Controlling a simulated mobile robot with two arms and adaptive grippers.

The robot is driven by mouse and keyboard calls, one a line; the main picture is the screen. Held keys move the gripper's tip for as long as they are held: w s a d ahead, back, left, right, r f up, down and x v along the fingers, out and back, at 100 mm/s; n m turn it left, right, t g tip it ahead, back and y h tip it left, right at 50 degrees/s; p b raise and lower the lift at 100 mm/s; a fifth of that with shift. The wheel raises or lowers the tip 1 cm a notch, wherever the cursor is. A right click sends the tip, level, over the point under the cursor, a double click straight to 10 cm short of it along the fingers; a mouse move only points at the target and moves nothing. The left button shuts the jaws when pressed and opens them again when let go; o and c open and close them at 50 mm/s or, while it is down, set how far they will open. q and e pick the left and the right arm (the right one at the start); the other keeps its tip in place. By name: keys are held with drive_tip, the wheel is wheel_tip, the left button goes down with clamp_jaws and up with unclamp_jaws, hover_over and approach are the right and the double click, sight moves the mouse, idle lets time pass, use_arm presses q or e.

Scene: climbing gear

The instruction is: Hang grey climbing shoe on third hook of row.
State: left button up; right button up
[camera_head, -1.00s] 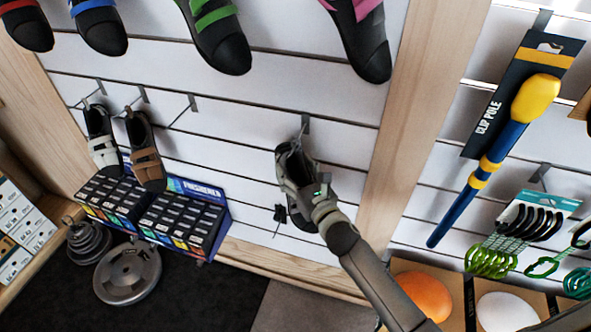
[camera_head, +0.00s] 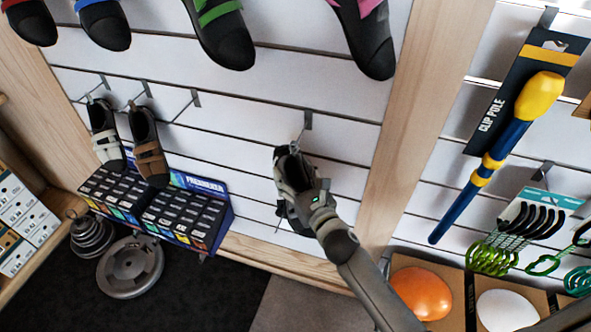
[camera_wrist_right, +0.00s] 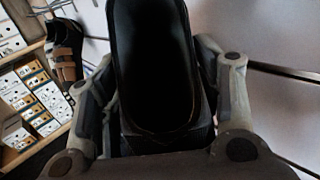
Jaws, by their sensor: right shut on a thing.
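The grey climbing shoe (camera_head: 287,172) is in front of the white slatted wall, heel up. My right gripper (camera_head: 308,200) is shut on it. In the right wrist view the shoe's dark opening (camera_wrist_right: 152,65) fills the space between the fingers. The shoe's top is close to the tip of a hook (camera_head: 306,122); I cannot tell whether they touch. In the row to the left, a white-and-grey shoe (camera_head: 106,140) hangs on the first hook and a brown shoe (camera_head: 149,155) on the second. The third hook (camera_head: 189,104) is empty. My left gripper is not in view.
Several shoes hang higher, one with a green strap (camera_head: 224,35). A box display (camera_head: 160,210) stands below the row. A wooden post (camera_head: 425,100) separates the wall from a blue-yellow clip pole (camera_head: 500,145). Wall around the third hook is clear.

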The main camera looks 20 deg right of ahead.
drive_tip(key=shift+s+a+r, duration=0.1)
drive_tip(key=shift+s+a, duration=0.05)
drive_tip(key=shift+s, duration=0.1)
drive_tip(key=shift+s+a, duration=0.5)
drive_tip(key=shift+s, duration=0.2)
drive_tip(key=shift+s+a, duration=0.45)
drive_tip(key=shift+s, duration=0.25)
drive_tip(key=shift+s+a, duration=0.25)
drive_tip(key=shift+s, duration=0.1)
drive_tip(key=s+a+r+b, duration=0.1)
drive_tip(key=s+a, duration=0.3)
drive_tip(key=s, duration=0.2)
drive_tip(key=shift+s+a, duration=0.25)
drive_tip(key=shift+s, duration=0.1)
